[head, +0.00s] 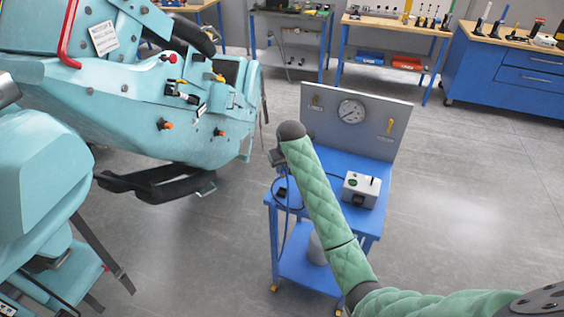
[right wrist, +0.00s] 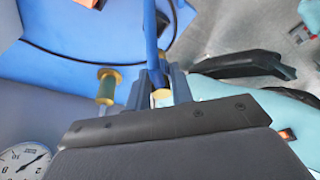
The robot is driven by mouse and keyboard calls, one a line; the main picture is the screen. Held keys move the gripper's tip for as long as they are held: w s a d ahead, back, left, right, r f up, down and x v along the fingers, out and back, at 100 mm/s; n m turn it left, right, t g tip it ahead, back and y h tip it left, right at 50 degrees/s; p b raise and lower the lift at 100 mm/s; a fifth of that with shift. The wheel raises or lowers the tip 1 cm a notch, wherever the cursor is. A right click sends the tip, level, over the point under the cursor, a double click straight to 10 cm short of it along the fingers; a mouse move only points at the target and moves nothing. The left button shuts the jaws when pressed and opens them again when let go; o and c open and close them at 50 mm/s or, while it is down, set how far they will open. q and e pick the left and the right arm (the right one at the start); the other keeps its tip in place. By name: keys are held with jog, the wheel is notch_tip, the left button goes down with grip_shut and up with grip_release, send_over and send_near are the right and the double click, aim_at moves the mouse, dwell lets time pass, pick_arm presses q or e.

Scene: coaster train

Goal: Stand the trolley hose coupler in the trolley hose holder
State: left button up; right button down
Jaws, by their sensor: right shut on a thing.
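My right gripper (right wrist: 158,80) is shut on the trolley hose coupler, whose brass end (right wrist: 161,97) shows between the fingers. A blue hose (right wrist: 150,35) runs up from it in the right wrist view. In the head view the right gripper (head: 278,157) is over the left edge of the blue trolley (head: 346,166), and the coupler cannot be made out there. My left gripper is not in view.
A grey panel (head: 370,112) with a round gauge (head: 351,112) stands at the trolley's back. A small grey box (head: 361,189) sits on its top. The teal train (head: 150,100) is close on the left. Grey floor (head: 470,200) is clear on the right.

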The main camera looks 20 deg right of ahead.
aim_at(283, 177)
jog(key=shift+s+a+r, duration=0.15)
jog(key=shift+a+r, duration=0.05)
jog(key=shift+d, duration=0.25)
jog(key=shift+a+f, duration=0.15)
jog(key=shift+f, duration=0.4)
jog(key=shift+f+b, duration=0.45)
jog(key=shift+f, duration=1.95)
jog(key=shift+p, duration=0.45)
jog(key=shift+f, duration=1.55)
dwell(0.5)
